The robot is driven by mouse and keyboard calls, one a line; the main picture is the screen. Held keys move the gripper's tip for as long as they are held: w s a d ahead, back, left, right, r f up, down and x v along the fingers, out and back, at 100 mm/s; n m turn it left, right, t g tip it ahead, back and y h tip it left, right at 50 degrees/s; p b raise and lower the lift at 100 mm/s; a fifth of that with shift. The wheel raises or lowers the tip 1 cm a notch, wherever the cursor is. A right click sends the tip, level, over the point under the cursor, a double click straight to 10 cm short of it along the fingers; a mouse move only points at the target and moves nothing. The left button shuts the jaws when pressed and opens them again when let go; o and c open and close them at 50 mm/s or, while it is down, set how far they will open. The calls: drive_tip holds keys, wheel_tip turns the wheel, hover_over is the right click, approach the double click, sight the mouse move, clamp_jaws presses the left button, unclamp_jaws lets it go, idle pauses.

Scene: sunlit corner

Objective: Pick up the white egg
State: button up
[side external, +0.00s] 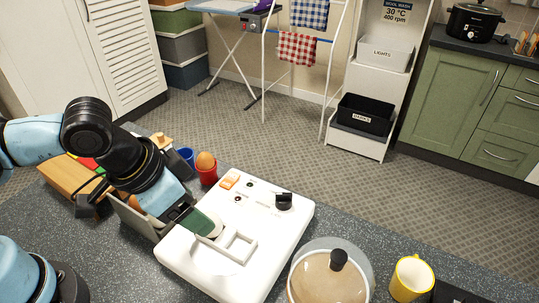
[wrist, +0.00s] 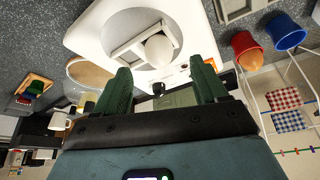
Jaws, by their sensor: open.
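The white egg (wrist: 158,48) shows in the wrist view, beside a white square frame (wrist: 127,58) on a round disc of the white panel. In the side view the frame (side external: 238,246) lies on the panel (side external: 275,222), and my gripper hides most or all of the egg. My gripper (wrist: 163,80) is open, with its two green fingers apart and nothing between them. In the side view my gripper (side external: 204,222) is low over the panel, close to the frame. I cannot tell whether the fingers touch the egg.
A red cup (side external: 207,177) holding a brown egg (side external: 205,161) and a blue cup (side external: 187,155) stand behind the panel. A grey bin (side external: 138,222) is to the left. A lidded pot (side external: 325,283) and yellow mug (side external: 411,279) are at the right. The panel carries an orange switch and a black knob (side external: 284,201).

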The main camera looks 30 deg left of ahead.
drive_tip(key=shift+x, duration=2.65)
drive_tip(key=shift+d, duration=0.1)
drive_tip(key=shift+c, duration=0.2)
drive_tip(key=c, duration=0.7)
